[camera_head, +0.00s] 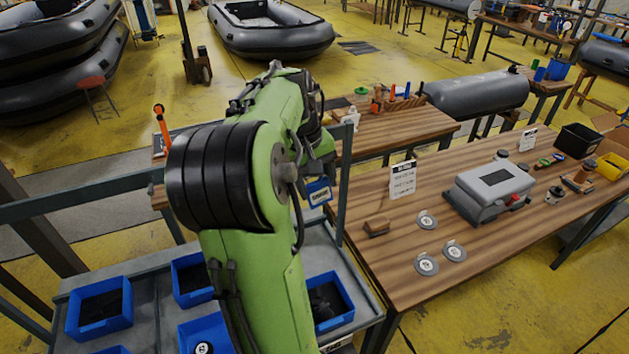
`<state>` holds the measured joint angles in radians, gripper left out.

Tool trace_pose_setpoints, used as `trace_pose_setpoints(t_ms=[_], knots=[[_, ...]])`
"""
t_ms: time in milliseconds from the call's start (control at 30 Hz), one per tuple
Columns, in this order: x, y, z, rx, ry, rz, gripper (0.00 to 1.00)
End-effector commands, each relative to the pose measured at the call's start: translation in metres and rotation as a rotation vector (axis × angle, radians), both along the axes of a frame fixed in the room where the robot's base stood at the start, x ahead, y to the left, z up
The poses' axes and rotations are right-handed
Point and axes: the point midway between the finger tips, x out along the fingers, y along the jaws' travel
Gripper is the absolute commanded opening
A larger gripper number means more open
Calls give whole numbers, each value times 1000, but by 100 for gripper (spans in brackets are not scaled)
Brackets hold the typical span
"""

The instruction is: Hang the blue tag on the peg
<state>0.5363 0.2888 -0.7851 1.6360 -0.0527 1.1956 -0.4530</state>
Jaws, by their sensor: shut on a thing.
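The blue tag (319,192), with a pale label on its face, hangs just below the wrist end of my green arm, left of the grey upright post. My gripper (318,180) is small in view and partly hidden by my own arm. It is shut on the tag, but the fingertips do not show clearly. I cannot pick out the peg for certain; my arm covers part of the area around the rack.
A grey rack with blue bins (100,308) stands below my arm, with an upright post (345,165). On the right, a wooden workbench (340,215) carries a grey case (490,192), a printed sign (402,180) and round discs (426,265). Another bench (390,130) stands behind.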

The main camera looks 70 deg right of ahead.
Motion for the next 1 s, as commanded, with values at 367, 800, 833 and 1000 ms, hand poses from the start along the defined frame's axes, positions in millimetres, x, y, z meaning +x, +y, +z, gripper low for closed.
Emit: trace_pose_setpoints(t_ms=[367, 800, 833, 1000], knots=[[14, -15, -1, 0, 1, -1, 30], [36, -36, -3, 1, 2, 0, 30], [37, -38, -3, 1, 2, -1, 30], [45, -46, -4, 1, 1, 0, 30]])
